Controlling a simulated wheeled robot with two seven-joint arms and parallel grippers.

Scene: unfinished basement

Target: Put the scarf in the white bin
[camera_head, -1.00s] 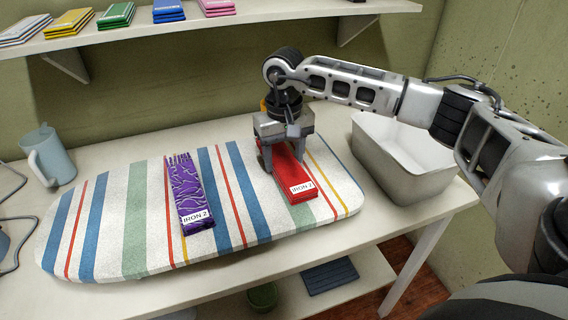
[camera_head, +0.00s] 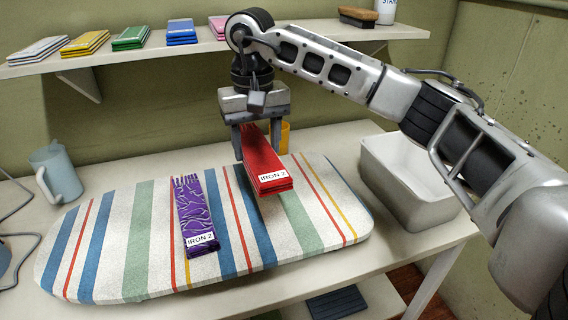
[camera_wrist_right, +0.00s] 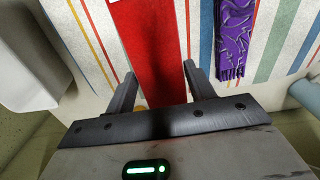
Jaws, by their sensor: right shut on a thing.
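A folded red scarf (camera_head: 262,165) with a white label reading "IRON" and a digit is held in my right gripper (camera_head: 261,145). It hangs above the right part of the striped ironing board. The right wrist view shows the red scarf (camera_wrist_right: 150,40) between the two fingers (camera_wrist_right: 158,88). A folded purple patterned scarf (camera_head: 194,215) with a similar label lies on the board to the left. The white bin (camera_head: 392,190) stands on the table to the right of the board, partly behind my right arm; its visible inside looks empty. My left gripper is out of view.
The striped ironing board (camera_head: 150,235) covers much of the table. A grey-blue jug (camera_head: 58,172) stands at the left, and a yellow object (camera_head: 285,137) sits behind my right gripper. A shelf (camera_head: 205,47) above holds several folded stacks and a brush (camera_head: 357,17).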

